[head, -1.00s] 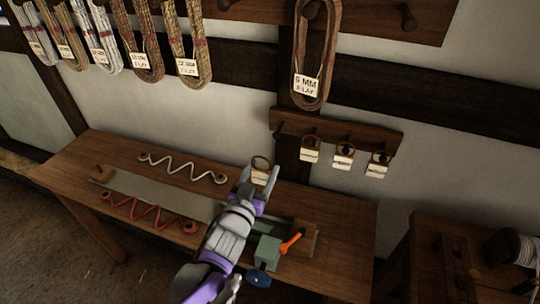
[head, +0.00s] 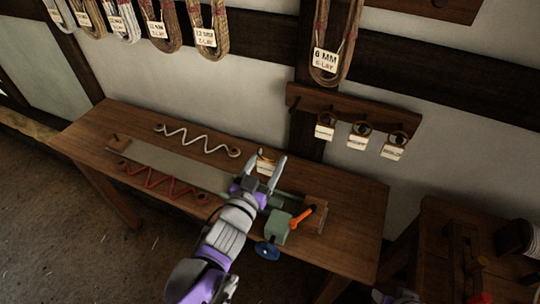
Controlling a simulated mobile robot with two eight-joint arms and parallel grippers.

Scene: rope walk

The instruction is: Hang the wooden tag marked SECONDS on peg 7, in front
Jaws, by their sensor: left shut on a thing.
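My left gripper (head: 262,173) reaches over the workbench from below, with its fingers around a small pale wooden tag (head: 265,166) with a ring at its top. It is shut on this tag; the fingers partly hide it, and its lettering cannot be read. A small dark rack (head: 345,106) on the wall, up and right of the gripper, carries three similar tags: left (head: 324,132), middle (head: 357,142) and right (head: 392,151). Their words are too small to read. A grey and purple part of mine, perhaps the right gripper (head: 396,296), shows at the bottom edge, mostly cut off.
Labelled rope coils hang above, including a 6 MM coil (head: 326,80). Another wooden table (head: 440,235) stands at right.

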